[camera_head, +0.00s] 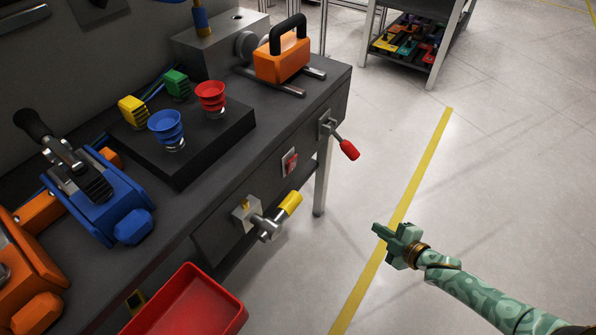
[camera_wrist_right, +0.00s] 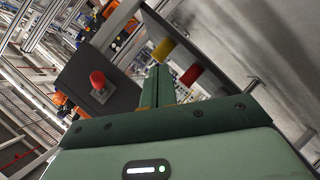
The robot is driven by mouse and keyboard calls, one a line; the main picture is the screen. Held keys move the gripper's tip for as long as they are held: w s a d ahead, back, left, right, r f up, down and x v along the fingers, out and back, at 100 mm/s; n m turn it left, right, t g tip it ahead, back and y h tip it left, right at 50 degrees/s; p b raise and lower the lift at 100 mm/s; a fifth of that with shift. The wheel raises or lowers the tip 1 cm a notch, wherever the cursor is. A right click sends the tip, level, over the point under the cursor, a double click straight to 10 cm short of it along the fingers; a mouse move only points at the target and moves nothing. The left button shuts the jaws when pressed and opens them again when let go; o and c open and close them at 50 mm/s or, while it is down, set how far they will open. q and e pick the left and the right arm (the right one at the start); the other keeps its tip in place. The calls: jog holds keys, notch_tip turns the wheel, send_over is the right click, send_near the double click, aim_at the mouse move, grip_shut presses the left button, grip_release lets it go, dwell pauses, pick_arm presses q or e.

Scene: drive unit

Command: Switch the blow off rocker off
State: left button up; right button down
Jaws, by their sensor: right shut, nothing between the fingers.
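A small red rocker (camera_head: 289,162) in a pale plate sits on the dark front panel of the bench. I cannot read a label or tell which way it is tipped. My right gripper (camera_head: 378,228) is shut and empty. In the head view it is over the floor, to the right of and below the rocker, apart from the bench. Its closed fingers (camera_wrist_right: 163,88) also show in the wrist view, where I cannot make out the rocker for sure. My left gripper is out of view.
A red-tipped lever (camera_head: 342,141) juts out right of the rocker. A valve with a yellow handle (camera_head: 289,204) juts out left of it. A red tray (camera_head: 190,308) lies lower left. Red and blue buttons (camera_head: 166,127) stand on the bench top. The floor at right is clear.

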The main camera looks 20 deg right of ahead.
aim_at(294, 162)
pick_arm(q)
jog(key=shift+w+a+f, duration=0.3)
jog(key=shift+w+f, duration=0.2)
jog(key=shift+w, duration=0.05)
pick_arm(e)
jog(key=w+a+r+n+t+y, duration=0.1)
jog(key=a+r+n+y, duration=0.3)
jog(key=r, duration=0.3)
jog(key=w+a+r+n+t+y, duration=0.1)
jog(key=w+a+r+n+y, duration=0.1)
jog(key=a+r+n+y, duration=0.2)
notch_tip(294, 162, up, 4)
jog(key=a+n, duration=0.1)
jog(key=n, duration=0.1)
jog(key=shift+n+t, duration=0.3)
jog(key=shift+w+f, duration=0.1)
